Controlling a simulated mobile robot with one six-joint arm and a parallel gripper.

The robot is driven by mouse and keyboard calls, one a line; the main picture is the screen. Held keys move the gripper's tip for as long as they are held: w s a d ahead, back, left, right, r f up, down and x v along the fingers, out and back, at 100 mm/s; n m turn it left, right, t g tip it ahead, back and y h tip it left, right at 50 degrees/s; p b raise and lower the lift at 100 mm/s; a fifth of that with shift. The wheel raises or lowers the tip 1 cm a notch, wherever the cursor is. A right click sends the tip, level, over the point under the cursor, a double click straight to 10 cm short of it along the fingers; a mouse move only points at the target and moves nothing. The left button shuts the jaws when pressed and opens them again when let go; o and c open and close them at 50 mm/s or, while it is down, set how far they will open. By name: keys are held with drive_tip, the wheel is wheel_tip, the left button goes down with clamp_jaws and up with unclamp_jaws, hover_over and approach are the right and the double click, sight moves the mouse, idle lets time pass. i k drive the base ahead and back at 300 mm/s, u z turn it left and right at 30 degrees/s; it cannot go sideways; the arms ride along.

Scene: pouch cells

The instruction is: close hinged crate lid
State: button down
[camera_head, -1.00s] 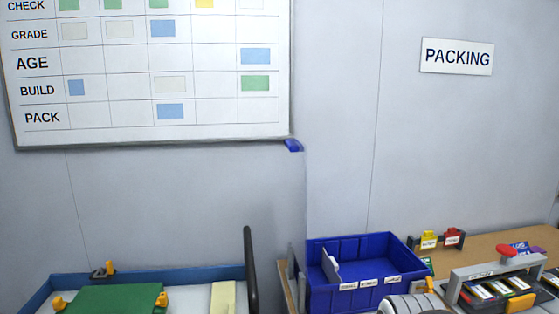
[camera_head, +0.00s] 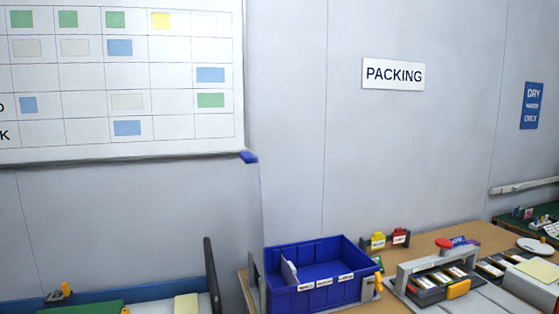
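The blue crate (camera_head: 345,245) stands on the wooden bench at the bottom centre, with white labels along its front rim. Its inside is open to view from above and looks mostly empty, with a pale upright divider at its left. My gripper is not in view.
A grey-handled carrier (camera_head: 437,258) with a red knob holds dark cells right of the crate. Yellow and red blocks (camera_head: 388,240) stand behind. A dark upright bar (camera_head: 211,275) and blue-edged tray are left. A white dish (camera_head: 536,245) sits far right.

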sight(253, 211)
drive_tip(key=z, duration=1.05)
drive_tip(key=k, duration=0.65)
drive_tip(key=u, duration=0.9)
drive_tip(key=i, duration=1)
drive_tip(key=u, duration=0.05)
